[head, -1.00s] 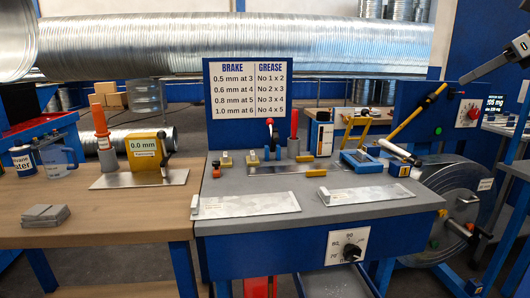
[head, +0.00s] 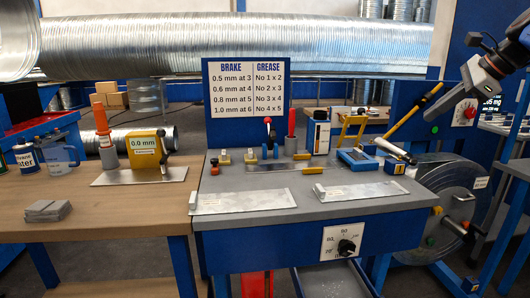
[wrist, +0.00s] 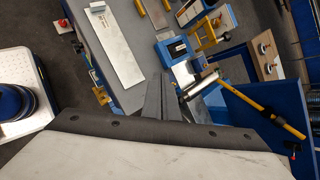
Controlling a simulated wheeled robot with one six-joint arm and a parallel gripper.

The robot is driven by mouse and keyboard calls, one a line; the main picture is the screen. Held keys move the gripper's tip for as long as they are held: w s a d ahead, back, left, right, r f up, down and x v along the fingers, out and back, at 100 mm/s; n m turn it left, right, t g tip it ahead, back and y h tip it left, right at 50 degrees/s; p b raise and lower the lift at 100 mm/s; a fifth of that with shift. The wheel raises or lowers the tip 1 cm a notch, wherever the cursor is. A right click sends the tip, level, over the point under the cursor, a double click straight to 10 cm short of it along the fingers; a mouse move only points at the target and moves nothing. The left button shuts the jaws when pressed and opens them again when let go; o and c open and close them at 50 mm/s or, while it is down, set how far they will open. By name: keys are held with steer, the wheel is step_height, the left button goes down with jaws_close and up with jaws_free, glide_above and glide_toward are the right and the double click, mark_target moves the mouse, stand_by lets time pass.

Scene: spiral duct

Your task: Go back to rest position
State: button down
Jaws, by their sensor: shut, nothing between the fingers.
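My gripper (head: 431,117) shows at the upper right of the head view, raised in the air near the right end of the grey bench (head: 330,210). Its fingers (wrist: 162,98) show in the middle of the wrist view, closed together and empty. They are apart from the bench and everything on it. My arm comes in from the right edge of the head view.
A yellow-handled lever (head: 414,112) and a white cylinder (head: 391,149) are close to my gripper. Below right stands a round drum (head: 450,205). Metal plates (head: 350,191) and small tools lie on the bench. A brake and grease chart (head: 246,95) stands behind.

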steer(key=s+a+f+n+g+h, duration=0.2)
steer(key=s+a+f+n, duration=1.05)
steer(key=f, duration=0.55)
steer(key=s+a+f+n+h, duration=0.2)
steer(key=s+f+n, duration=0.7)
steer(key=s+f, duration=0.6)
step_height(320, 180, down, 2)
steer(key=shift+a+f+n+h, duration=0.1)
steer(key=shift+a+n+h, duration=0.2)
steer(key=shift+a+n, duration=0.1)
